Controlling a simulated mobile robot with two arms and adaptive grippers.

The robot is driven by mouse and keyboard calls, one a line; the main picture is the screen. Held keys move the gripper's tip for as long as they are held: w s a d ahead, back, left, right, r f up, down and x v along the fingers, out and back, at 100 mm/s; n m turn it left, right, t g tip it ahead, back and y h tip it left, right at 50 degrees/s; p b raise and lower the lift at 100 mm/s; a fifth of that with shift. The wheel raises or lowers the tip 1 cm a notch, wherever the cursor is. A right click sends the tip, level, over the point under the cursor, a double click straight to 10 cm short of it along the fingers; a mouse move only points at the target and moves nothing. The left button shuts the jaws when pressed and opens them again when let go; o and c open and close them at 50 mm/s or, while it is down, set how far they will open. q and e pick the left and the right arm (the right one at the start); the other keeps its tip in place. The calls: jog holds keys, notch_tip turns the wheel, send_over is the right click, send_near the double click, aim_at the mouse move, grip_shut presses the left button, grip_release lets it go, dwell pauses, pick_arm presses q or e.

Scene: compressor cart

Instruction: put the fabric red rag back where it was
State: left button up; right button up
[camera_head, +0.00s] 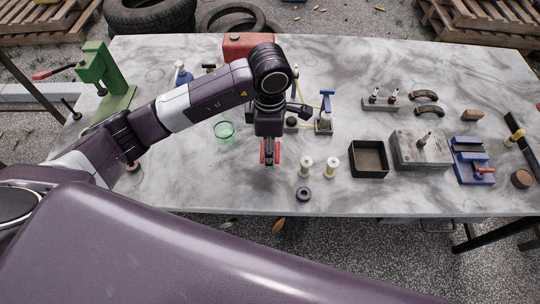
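My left arm comes in from the left, and its gripper (269,158) points down over the middle of the marble table. Two red strips show at the fingers, with a dark part between them; I cannot tell if they are finger pads or red fabric. I cannot tell whether the gripper is open or shut. No separate red rag can be made out on the table. My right gripper is not in view.
On the marble table (200,182), a green glass (224,131) stands left of the gripper. Two pale spools (319,167), a dark ring (303,194) and a black tray (369,158) are to its right. A red container (243,46) stands behind. The front left is clear.

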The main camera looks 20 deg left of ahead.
pick_arm(q)
jog(key=shift+f, duration=0.6)
notch_tip(320, 180, down, 4)
jog(key=shift+p, duration=0.4)
jog(key=shift+f+b, duration=0.2)
jog(key=shift+b, duration=0.1)
jog(key=o, duration=1)
jog(key=shift+r, duration=0.2)
